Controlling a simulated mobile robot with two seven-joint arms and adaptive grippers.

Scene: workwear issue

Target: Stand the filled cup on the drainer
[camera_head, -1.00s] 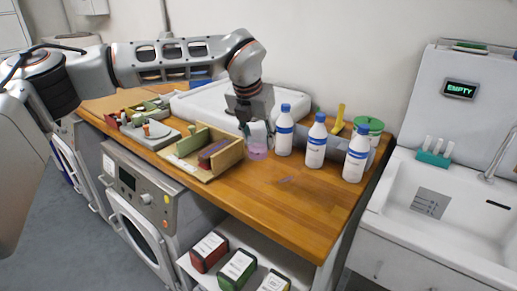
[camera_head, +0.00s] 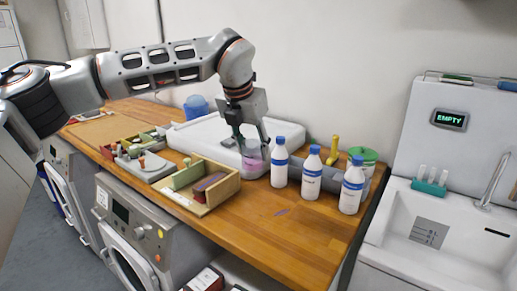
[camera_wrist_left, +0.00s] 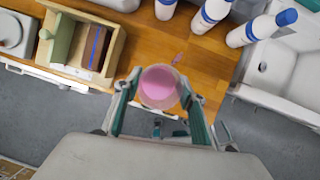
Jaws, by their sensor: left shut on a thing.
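A clear cup (camera_head: 254,164) with pink liquid is between the fingers of my left gripper (camera_head: 252,146). The gripper is shut on it. In the left wrist view the cup (camera_wrist_left: 158,87) is seen from above, with the pink liquid inside and a finger on each side. The cup appears upright and raised above the wooden counter. A broad white tray (camera_head: 190,135), which looks like the drainer, lies against the wall behind and left of the cup. My gripper and arm hide part of it. My right gripper is not in view.
Three white bottles with blue caps (camera_head: 311,172) stand close right of the cup. An open wooden box (camera_head: 222,194) is left of it. A green-lidded container (camera_head: 362,156) stands behind the bottles. A sink (camera_head: 425,230) is at right.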

